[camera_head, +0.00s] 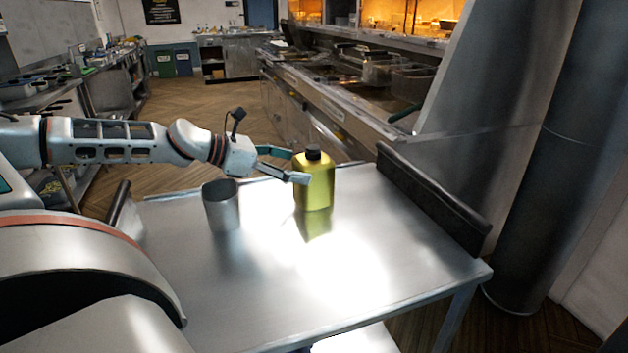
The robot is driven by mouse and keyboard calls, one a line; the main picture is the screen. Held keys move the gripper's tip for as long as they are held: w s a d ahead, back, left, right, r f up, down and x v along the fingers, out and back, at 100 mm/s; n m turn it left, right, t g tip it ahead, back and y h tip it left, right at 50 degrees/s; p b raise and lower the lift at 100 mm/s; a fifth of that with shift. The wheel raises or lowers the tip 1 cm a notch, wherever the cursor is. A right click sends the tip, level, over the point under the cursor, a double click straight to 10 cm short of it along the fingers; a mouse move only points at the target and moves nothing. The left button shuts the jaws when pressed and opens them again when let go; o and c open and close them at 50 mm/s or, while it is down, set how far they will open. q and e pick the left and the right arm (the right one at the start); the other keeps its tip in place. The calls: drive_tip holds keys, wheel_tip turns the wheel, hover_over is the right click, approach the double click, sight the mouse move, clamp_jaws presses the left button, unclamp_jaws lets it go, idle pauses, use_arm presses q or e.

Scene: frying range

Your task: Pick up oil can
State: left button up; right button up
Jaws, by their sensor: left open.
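The oil can (317,184) is a yellow-green bottle with a black cap. It stands upright near the far edge of the metal table (250,293). My left gripper (299,165) is open, its fingers pointing right at the oil can's upper part. One finger reaches in front of the can's left side; the other sits farther back, partly hidden. I cannot tell whether either finger touches the can. My right gripper is not in the view.
A grey metal cup (221,205) stands left of the oil can, below my left arm. A dark raised rail (430,198) runs along the table's right edge. The front of the table is clear. Fryers with baskets (385,75) stand behind.

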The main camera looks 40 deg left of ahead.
sight(313, 171)
use_arm(q)
drive_tip(key=shift+p+x, duration=0.55)
drive_tip(key=shift+x, duration=2.25)
drive_tip(key=shift+s+f, duration=0.1)
drive_tip(key=c, duration=1.5)
